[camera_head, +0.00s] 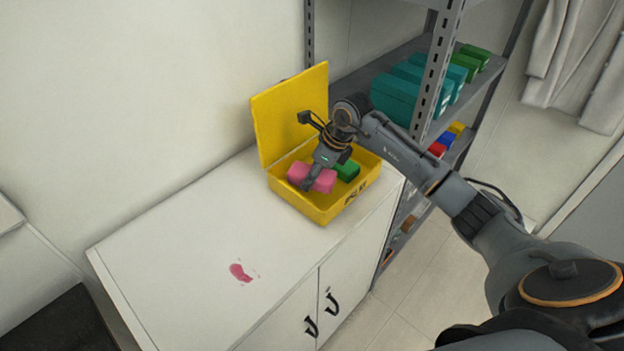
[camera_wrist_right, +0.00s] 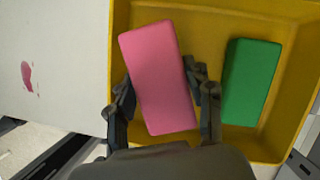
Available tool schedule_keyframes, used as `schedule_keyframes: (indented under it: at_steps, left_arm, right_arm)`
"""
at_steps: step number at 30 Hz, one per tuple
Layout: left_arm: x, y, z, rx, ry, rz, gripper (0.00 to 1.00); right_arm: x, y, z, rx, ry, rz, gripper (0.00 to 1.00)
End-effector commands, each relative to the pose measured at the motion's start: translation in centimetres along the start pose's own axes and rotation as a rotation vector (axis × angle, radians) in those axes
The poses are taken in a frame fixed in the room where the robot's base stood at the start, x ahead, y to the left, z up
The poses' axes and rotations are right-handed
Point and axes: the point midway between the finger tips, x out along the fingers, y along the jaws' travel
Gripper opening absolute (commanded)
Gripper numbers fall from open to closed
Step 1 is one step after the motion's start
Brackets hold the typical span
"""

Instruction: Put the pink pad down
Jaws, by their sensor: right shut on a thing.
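The pink pad (camera_head: 324,181) is in my right gripper (camera_head: 309,184), inside or just over the left part of an open yellow box. In the right wrist view the pink pad (camera_wrist_right: 158,75) lies between the two fingers of the right gripper (camera_wrist_right: 165,90), which are shut on its long sides. I cannot tell if the pad touches the box floor. My left gripper is not in view.
The yellow box (camera_head: 330,212), lid up at the back, stands on a white cabinet (camera_head: 180,243). A green block (camera_head: 347,171) lies in the box, right of the pad. A pink stain (camera_head: 240,272) marks the cabinet top. A grey shelf (camera_head: 390,62) holds teal and green items.

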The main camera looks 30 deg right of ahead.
Motion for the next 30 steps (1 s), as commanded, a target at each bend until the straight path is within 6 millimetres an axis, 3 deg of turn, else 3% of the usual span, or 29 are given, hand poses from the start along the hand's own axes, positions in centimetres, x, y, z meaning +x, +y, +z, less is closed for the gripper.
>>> schedule_keyframes:
  at_steps: [9,25,26,29,30]
  left_arm:
    - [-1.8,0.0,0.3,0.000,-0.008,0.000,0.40]
    - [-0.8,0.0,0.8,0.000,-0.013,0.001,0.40]
    - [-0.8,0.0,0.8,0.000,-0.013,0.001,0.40]
    - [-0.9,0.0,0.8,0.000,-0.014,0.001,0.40]
    - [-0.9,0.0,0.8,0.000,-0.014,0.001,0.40]
  right_arm:
    - [3.2,-0.4,-1.0,0.001,0.000,0.002,0.27]
    - [4.4,-0.5,-1.5,-0.001,0.001,-0.001,0.27]
    - [4.4,-0.5,-1.5,-0.001,0.001,-0.001,0.54]
    - [4.4,-0.4,-1.6,-0.001,0.003,0.001,0.74]
    - [4.4,-0.4,-1.6,-0.001,0.004,0.001,0.75]
